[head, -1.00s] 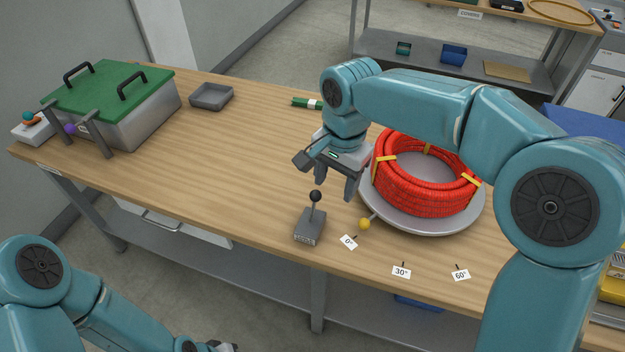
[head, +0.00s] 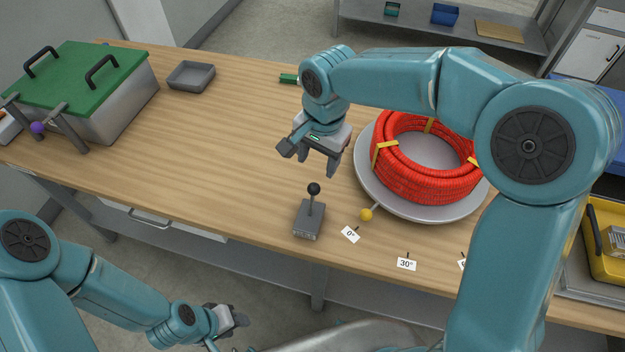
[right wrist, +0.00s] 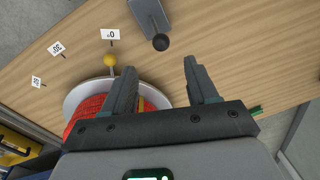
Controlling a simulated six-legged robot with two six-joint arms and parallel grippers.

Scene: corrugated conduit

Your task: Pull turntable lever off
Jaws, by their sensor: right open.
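The turntable lever is a grey box (head: 309,222) with a short stalk and a black ball knob (head: 314,189), standing near the table's front edge. The stalk looks nearly upright. My right gripper (head: 318,166) is open and empty, just behind and above the knob. In the right wrist view, the black knob (right wrist: 161,42) lies beyond the gap between the open fingers (right wrist: 161,68), apart from them. The grey turntable (head: 372,196) carries a red corrugated conduit coil (head: 425,178) with yellow ties. My left gripper (head: 238,318) is low, off the table's front; its jaws are unclear.
A yellow ball (head: 366,214) sticks out from the turntable rim beside the 0° card (head: 350,234). A green-lidded metal box (head: 80,78) and a grey tray (head: 191,77) stand at left. The table between is clear.

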